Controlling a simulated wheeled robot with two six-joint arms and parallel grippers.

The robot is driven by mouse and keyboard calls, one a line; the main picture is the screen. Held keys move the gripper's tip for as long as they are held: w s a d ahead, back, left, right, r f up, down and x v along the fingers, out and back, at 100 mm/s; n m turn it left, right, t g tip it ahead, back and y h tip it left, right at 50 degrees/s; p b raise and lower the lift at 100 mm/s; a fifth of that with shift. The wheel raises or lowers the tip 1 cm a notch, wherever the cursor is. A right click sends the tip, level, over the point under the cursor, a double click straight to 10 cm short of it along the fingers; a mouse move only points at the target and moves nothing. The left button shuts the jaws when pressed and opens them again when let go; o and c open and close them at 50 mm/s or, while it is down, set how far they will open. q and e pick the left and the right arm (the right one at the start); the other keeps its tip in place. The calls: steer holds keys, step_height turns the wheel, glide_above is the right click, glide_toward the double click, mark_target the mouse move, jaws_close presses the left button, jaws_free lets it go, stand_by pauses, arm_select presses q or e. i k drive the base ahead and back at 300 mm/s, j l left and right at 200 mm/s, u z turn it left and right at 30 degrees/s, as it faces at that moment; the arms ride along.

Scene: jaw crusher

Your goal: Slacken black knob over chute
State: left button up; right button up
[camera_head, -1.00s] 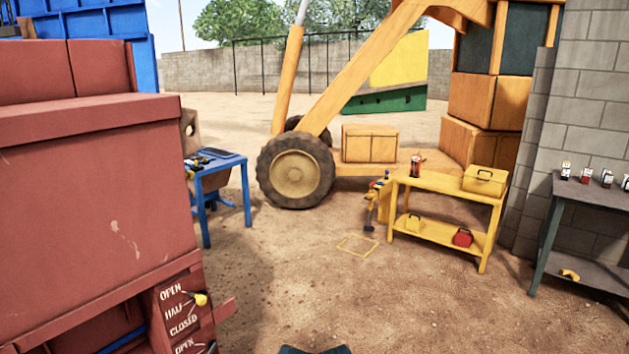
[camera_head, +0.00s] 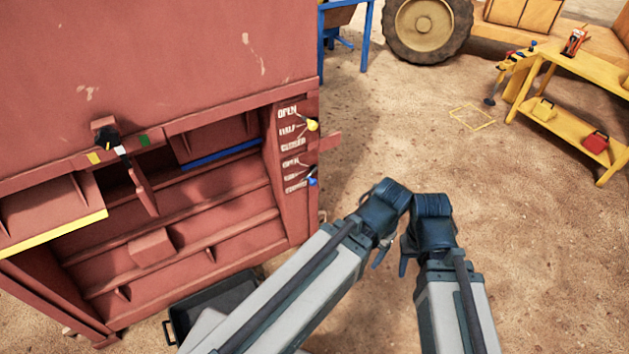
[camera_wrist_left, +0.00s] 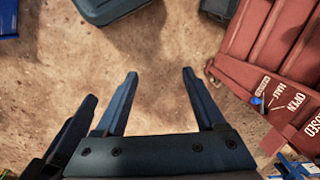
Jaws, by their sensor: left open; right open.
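The black knob (camera_head: 105,137) is on the red machine (camera_head: 180,70) at the left of the head view, above a dark opening with a tilted red flap (camera_head: 143,188). A white mark sits beside it, between yellow and green marks. A yellow-edged chute panel (camera_head: 50,222) is lower left. My left gripper (camera_wrist_left: 160,72) is open and empty in the left wrist view, over bare ground. My right gripper (camera_head: 404,258) is low in the middle of the head view, well right of the knob, its fingers mostly hidden behind the wrist. Neither gripper touches the machine.
A yellow lever (camera_head: 312,125) and a blue lever (camera_head: 312,181) stand beside OPEN/HALF/CLOSED labels. A dark tray (camera_head: 212,305) is on the ground below the machine. A yellow table (camera_head: 560,125) stands at right.

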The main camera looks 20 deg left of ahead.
mark_target(107, 139)
steer(key=u, duration=2.05)
